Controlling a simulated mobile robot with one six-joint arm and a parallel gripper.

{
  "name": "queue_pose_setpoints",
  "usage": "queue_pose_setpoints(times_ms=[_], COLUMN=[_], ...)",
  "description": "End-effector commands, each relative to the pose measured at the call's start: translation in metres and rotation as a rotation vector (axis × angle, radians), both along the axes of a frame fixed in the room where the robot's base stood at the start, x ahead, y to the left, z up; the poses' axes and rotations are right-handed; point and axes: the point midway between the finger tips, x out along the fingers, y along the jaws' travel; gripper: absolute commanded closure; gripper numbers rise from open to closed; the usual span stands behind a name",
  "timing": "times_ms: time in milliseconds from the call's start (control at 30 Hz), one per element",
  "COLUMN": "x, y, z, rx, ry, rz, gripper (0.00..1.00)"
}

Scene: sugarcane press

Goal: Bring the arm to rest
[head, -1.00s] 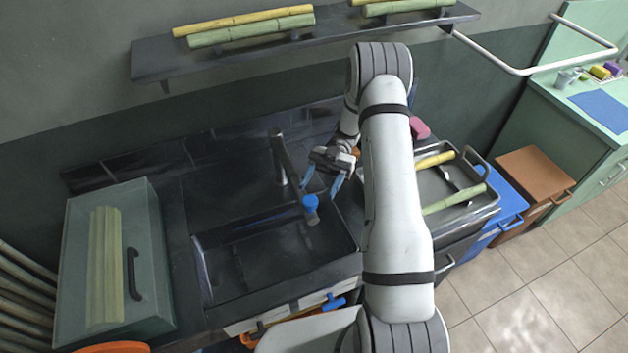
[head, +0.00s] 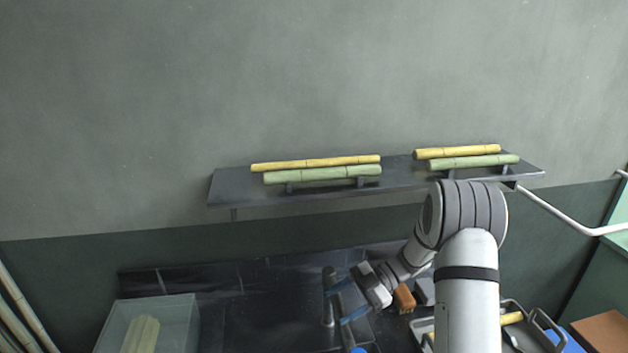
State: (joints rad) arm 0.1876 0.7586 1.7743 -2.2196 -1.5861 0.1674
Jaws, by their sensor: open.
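My gripper (head: 343,304) shows in the lower middle of the head view, at the end of my bent white arm. Its two blue-tipped fingers are apart, with nothing seen between them. They point left, above the dark counter and next to the upright grey tap (head: 328,296). I cannot tell whether a finger touches the tap. A blue tap end (head: 359,350) just shows at the bottom edge, below the fingers.
A dark wall shelf (head: 232,187) above my gripper bears yellow and green cane pieces (head: 322,174). A clear box (head: 180,314) with cane stands at lower left. An orange-brown block (head: 404,298) lies right of my gripper. A metal tray (head: 545,318) is partly hidden by my arm.

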Motion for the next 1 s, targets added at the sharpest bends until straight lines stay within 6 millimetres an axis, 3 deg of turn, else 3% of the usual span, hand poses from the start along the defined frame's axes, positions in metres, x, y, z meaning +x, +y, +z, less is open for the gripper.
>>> queue_pose_setpoints(times_ms=[100,200,333,467,567,667,833,1000], x=[0.047,0.082,0.112,0.115,0.097,0.062,-0.026,-0.128], y=[0.022,0.023,0.003,-0.033,-0.065,-0.095,-0.125,-0.117], z=[0.028,0.057,0.099,0.135,0.153,0.16,0.146,0.112], rx=[-0.072,-0.132,-0.212,-0.294,-0.359,-0.426,-0.542,-0.655], ry=[-0.206,-0.33,-0.428,-0.441,-0.389,-0.279,0.032,0.437], rz=[-0.281,-0.533,-0.873,-1.209,-1.454,-1.677,-1.964,-2.08], gripper=[0.44,0.44,0.44,0.44,0.44,0.44,0.44,0.44])
